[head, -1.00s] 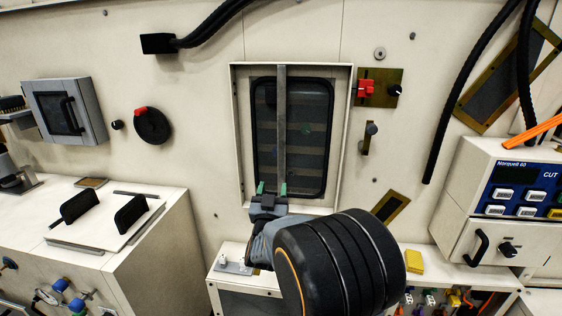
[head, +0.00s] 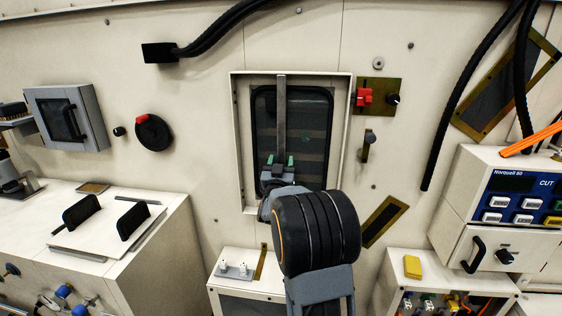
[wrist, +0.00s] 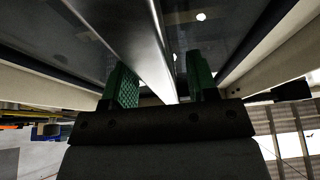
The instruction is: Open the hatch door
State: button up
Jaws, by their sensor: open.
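The hatch door (head: 314,113) is a dark glazed panel with a black rim, set in a pale raised frame (head: 346,125) on the wall; it looks shut. A long grey vertical bar (head: 281,105) runs down its front from the top of the frame. My gripper (head: 280,160) is at the lower part of this bar, with its green fingertips apart. In the wrist view the bar (wrist: 135,38) runs down between the two green fingers (wrist: 161,82), with visible gaps; I cannot tell if either touches it. My wrist hides the bottom of the frame.
Right of the frame are a red switch (head: 364,97) and a small lever (head: 369,141). A white cabinet (head: 120,215) stands at left, a control box (head: 515,190) at right. A low box (head: 240,284) and a yellow block (head: 412,267) are below.

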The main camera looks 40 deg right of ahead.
jog(key=shift+w+d, duration=0.15)
jog(key=shift+c, duration=0.4)
grip_shut()
